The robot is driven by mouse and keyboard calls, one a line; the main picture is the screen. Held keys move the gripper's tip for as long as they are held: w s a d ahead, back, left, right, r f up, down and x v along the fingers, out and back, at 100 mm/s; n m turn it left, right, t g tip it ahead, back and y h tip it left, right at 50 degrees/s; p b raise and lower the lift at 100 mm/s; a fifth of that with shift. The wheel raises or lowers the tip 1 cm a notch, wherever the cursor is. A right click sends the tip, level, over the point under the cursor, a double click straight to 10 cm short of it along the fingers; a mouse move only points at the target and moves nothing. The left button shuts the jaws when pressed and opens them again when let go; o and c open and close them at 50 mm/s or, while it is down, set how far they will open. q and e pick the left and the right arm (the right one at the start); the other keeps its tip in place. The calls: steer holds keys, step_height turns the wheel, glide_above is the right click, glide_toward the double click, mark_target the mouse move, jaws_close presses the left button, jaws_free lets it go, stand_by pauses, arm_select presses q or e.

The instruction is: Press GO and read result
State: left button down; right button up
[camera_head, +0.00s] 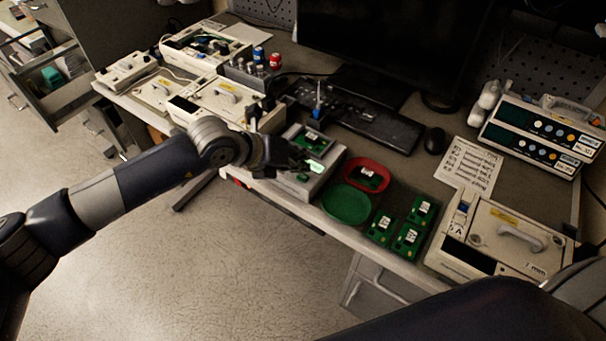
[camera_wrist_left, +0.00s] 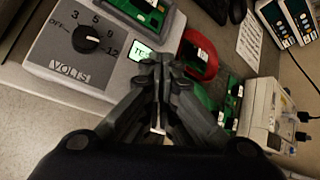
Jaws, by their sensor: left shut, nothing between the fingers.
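The grey tester box (camera_head: 296,185) stands at the table's front edge. In the left wrist view its panel (camera_wrist_left: 62,58) shows a black VOLTS knob (camera_wrist_left: 92,39) with marks from OFF to 12. Its small screen (camera_wrist_left: 143,51) glows pale green with dark text that I cannot read fully. A green circuit board (camera_wrist_left: 150,12) sits at the tester's back. My left gripper (camera_head: 305,163) is shut and empty, with its fingertips (camera_wrist_left: 162,66) over the tester's panel beside the screen. I cannot tell whether they touch it. The GO button is not clearly visible in the wrist view, where the fingers cover part of the panel.
Right of the tester are a red tray (camera_head: 352,165) holding a board, an empty green tray (camera_head: 346,204) and several loose green boards (camera_head: 408,239). A keyboard (camera_head: 375,128) and mouse (camera_head: 434,140) lie behind.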

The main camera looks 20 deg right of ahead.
mark_target(300, 174)
arm_select(q)
steer(key=shift+r+p, duration=1.1)
steer(key=shift+r, duration=1.45)
